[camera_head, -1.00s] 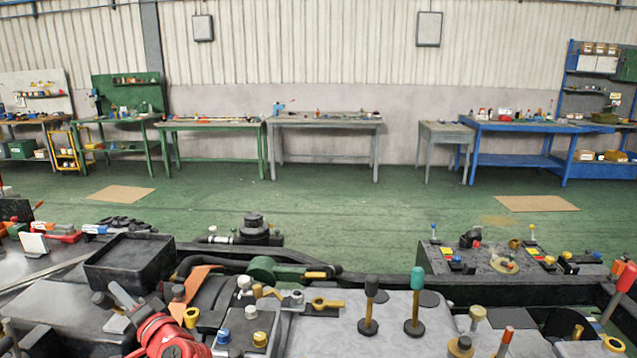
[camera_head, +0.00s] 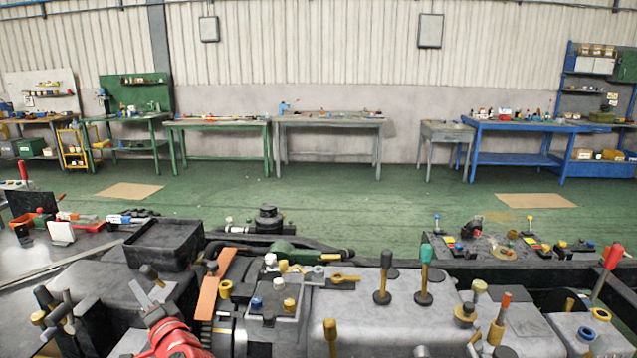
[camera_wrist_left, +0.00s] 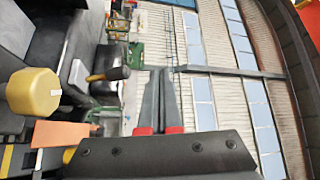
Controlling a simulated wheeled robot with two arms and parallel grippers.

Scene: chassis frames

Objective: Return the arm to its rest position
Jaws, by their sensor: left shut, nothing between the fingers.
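My left gripper (camera_head: 153,294) shows in the camera_head view at the lower left, above a red wrist part (camera_head: 172,338) of my arm. Its grey fingers are together and empty. In the camera_wrist_left view the left gripper (camera_wrist_left: 161,78) has two dark tapered fingers side by side, with red pieces at their bases and nothing between them. The fingers stand in front of the chassis machinery, with no clear contact visible. My right gripper is not in either view.
A black open tray (camera_head: 163,246) and an orange bracket (camera_head: 214,283) are close to the left gripper. Levers, including a teal-topped one (camera_head: 425,272), stand on the chassis to the right. Green floor (camera_head: 340,200) lies open beyond, before the workbenches (camera_head: 330,122).

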